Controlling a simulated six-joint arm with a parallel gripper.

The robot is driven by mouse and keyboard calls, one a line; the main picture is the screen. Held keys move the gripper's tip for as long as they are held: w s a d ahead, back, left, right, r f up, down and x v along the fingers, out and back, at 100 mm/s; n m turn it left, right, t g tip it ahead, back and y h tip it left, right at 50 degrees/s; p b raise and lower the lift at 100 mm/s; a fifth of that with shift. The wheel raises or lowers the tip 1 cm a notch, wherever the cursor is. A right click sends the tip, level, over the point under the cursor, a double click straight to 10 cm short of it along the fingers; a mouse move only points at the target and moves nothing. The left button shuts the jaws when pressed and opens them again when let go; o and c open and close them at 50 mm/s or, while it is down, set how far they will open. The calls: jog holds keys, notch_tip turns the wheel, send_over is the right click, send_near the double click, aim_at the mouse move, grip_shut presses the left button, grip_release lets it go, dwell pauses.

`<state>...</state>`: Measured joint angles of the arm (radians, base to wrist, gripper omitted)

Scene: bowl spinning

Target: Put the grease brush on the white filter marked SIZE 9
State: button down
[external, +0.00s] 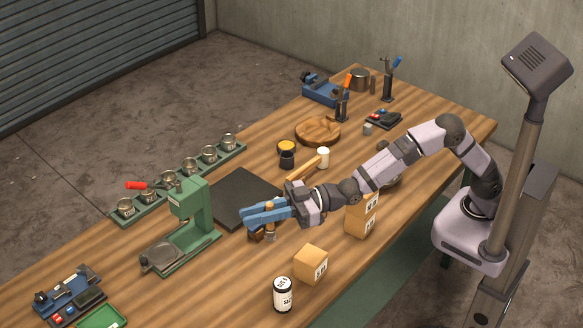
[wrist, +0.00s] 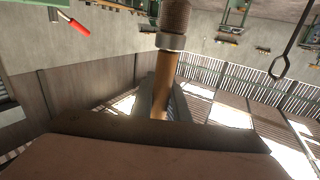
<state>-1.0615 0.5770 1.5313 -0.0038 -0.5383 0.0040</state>
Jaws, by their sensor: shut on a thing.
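My gripper (external: 266,212) has blue fingers and is above the table between the green press and the cardboard box. It is shut on the grease brush (wrist: 168,70). In the wrist view the brush has a wooden handle, a metal collar and brown bristles pointing toward the top of the picture. In the external view the fingers hide most of the brush; its collar (external: 271,236) shows just below them.
A green press (external: 190,215) stands left of my gripper, with a black mat (external: 240,198) behind. Cardboard boxes (external: 311,264) (external: 361,215) stand to the right. A smaller white cylinder (external: 323,158) stands farther back. Bare wood lies left of the canister.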

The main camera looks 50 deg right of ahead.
jog(key=s+a+r+n+g, duration=0.1)
jog(key=s+a+r, duration=0.25)
jog(key=s, duration=0.55)
notch_tip(320, 180, down, 12)
jog(key=w+m+t+p, duration=0.1)
jog(key=w+p, duration=0.1)
jog(key=p, duration=0.1)
jog(key=shift+w, duration=0.15)
dwell(0.4)
jog(key=shift+f, duration=0.2)
jog(key=c, duration=1.7)
grip_release()
jog(key=shift+r, duration=0.1)
